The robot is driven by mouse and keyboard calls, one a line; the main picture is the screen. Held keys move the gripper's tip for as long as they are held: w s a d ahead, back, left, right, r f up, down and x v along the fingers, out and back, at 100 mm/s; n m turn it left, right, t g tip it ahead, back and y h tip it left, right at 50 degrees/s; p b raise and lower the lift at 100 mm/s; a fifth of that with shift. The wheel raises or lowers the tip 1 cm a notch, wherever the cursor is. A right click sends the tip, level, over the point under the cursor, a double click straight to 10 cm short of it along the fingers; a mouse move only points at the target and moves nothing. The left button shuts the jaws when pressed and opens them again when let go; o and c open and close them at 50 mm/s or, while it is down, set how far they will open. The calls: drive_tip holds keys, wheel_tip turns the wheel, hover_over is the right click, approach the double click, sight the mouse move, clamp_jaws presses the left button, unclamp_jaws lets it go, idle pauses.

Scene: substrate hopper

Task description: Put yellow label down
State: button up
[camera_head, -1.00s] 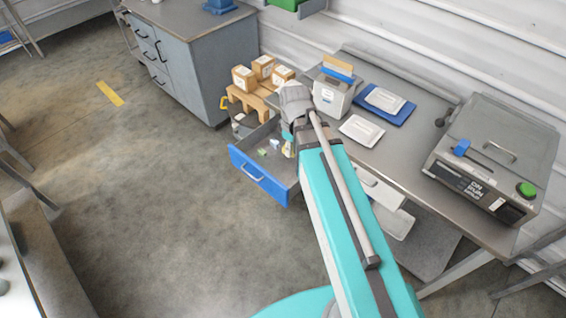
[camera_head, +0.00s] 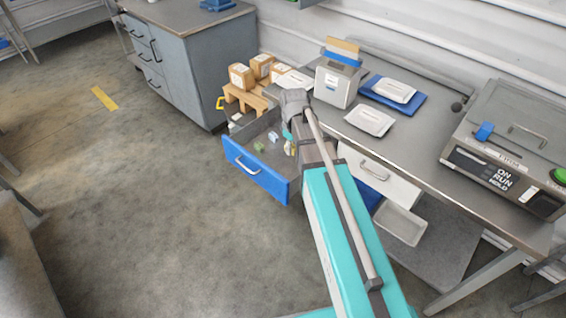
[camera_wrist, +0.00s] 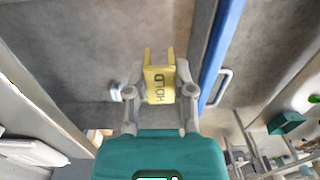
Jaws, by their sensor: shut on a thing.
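My gripper (camera_wrist: 160,82) is shut on the yellow label (camera_wrist: 159,90), a small folded yellow piece reading HOLD, held between the two fingers in the wrist view. The label stands over the grey inside of the open drawer (camera_wrist: 80,45). In the head view the drawer's blue front (camera_head: 255,172) shows, and the end of my arm reaches over the drawer's right part.
Small pieces, one greenish (camera_head: 259,146), lie in the drawer. Cardboard boxes (camera_head: 241,76) on a wooden stand are behind it. The bench (camera_head: 440,150) at right holds a bin (camera_head: 336,85), white packs (camera_head: 370,121) and a machine (camera_head: 505,150). The floor left of the drawer is clear.

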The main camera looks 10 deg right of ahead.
drive_tip(key=b, duration=0.4)
hover_over(292, 175)
drive_tip(key=shift+m, duration=0.3)
wheel_tip(292, 175, down, 6)
drive_tip(key=shift+w+r, duration=0.15)
drive_tip(key=shift+r, duration=0.05)
drive_tip(key=shift+f, duration=0.1)
wheel_tip(292, 175, down, 6)
drive_tip(key=b, duration=0.6)
drive_tip(key=shift+b, duration=0.3)
drive_tip(key=shift+f+b, duration=1.85)
drive_tip(key=shift+f, duration=0.05)
drive_tip(key=shift+f, duration=0.1)
drive_tip(key=o, duration=0.7)
drive_tip(key=shift+o, duration=0.2)
wheel_tip(292, 175, up, 12)
drive_tip(key=p, duration=1.2)
